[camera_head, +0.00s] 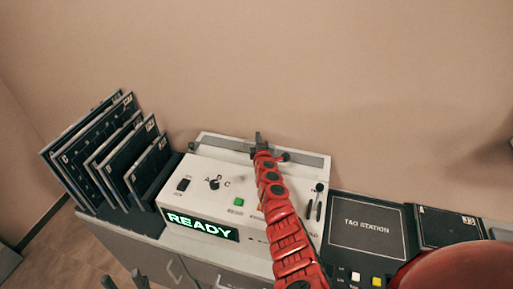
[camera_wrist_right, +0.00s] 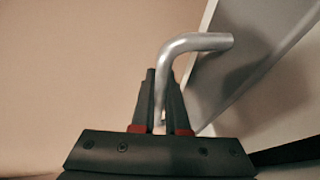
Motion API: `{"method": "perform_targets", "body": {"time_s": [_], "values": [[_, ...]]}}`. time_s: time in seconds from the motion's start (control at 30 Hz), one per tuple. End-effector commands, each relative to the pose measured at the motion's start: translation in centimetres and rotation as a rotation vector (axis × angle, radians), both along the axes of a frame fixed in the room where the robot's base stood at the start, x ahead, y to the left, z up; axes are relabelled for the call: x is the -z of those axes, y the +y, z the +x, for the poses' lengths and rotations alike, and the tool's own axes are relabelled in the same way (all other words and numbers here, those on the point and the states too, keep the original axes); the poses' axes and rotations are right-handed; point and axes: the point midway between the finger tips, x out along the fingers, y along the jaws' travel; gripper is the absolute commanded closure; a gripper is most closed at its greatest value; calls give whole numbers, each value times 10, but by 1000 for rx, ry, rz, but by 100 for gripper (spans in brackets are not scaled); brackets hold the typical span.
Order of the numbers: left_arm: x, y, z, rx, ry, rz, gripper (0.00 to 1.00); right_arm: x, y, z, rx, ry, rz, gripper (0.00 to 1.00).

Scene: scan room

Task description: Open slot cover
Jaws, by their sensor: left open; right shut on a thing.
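The white scan machine (camera_head: 200,172) stands against the wall with its screen (camera_head: 200,226) reading READY. A grey slot cover (camera_head: 226,143) runs along its back top edge. My right arm reaches over the machine, and my right gripper (camera_head: 259,139) is at the cover. In the right wrist view, my right gripper (camera_wrist_right: 165,95) is shut on a bent metal handle (camera_wrist_right: 195,42). The handle reaches toward a grey panel (camera_wrist_right: 235,60), which seems to be the cover. My left gripper (camera_head: 125,280) is open and empty at the bottom left, its fingertips just in view.
Several dark plates (camera_head: 112,150) stand in a rack left of the machine. A dark tag station panel (camera_head: 367,228) with white and yellow buttons lies to the right, with a dark plate (camera_head: 449,227) beside it. A knob, switch and green button are on the machine's top.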

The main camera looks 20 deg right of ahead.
Motion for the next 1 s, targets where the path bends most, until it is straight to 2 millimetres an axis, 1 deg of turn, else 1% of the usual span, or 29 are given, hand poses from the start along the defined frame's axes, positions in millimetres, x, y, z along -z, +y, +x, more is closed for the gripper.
{"method": "perform_targets", "body": {"time_s": [0.27,0.3,0.37,0.63,0.73,0.87,1.0], "values": [[0,0,0,0,0,0,50,-1,-1,1,0,-1,-1,100],[0,0,0,0,0,0,50,-1,-1,1,0,-1,-1,86],[0,0,0,0,0,0,50,-1,-1,1,0,0,-1,75],[0,0,0,0,0,0,50,-1,-1,1,0,-1,-1,75],[-3,0,0,0,0,0,50,-3,0,-1,0,-1,-1,75],[-13,0,0,0,0,0,50,-5,1,-10,0,1,-4,75],[-29,0,0,0,0,0,50,-10,6,-27,-6,3,-7,75]]}}
